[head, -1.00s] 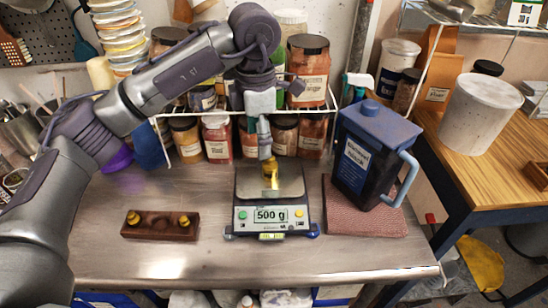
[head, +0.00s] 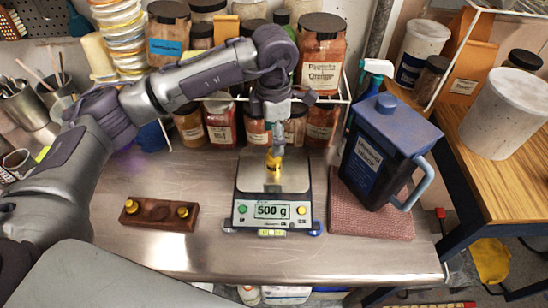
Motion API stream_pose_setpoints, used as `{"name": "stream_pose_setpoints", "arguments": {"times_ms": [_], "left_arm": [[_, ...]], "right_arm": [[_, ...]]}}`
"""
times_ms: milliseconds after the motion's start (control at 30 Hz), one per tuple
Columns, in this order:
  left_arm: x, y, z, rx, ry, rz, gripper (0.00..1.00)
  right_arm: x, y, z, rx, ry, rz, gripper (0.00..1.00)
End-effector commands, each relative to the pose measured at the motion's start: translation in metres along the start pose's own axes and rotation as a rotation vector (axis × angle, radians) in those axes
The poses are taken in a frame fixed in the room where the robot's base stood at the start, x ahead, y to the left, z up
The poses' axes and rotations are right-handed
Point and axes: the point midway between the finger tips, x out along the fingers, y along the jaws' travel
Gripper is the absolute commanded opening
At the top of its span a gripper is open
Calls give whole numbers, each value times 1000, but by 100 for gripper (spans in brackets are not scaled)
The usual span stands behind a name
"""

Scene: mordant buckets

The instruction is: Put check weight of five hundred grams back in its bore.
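The brass check weight (head: 274,174) stands on the pan of the digital scale (head: 271,213), whose display reads 500 g. My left gripper (head: 274,156) points down from above, its fingertips at the top of the weight. The fingers are small and seen nearly edge-on, so I cannot tell whether they are closed on it. The dark wooden block (head: 158,218) lies to the left of the scale. It holds a brass weight near each end, with a bare stretch between them. My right gripper is not in view.
A dark blue lidded jug (head: 371,160) stands on a pink cloth (head: 372,214) right of the scale. A wire rack with several powder jars (head: 222,128) is close behind. The steel bench between block and scale is clear.

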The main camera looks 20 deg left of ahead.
Motion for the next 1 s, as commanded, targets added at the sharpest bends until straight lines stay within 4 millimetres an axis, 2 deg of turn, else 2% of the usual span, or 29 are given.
{"name": "stream_pose_setpoints", "arguments": {"times_ms": [133, 267, 400, 667, 1000], "left_arm": [[12, -2, -3, -1, 4, -4, 73], [32, -5, -5, -1, 4, -5, 73], [49, -4, -4, 0, 2, -3, 73], [53, -4, -4, 0, -1, 0, 73], [52, -4, -4, 0, -1, -1, 18]], "right_arm": [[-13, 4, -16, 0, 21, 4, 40], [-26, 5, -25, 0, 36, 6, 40], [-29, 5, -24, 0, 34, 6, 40], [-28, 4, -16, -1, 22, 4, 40], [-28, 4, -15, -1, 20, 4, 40]]}}
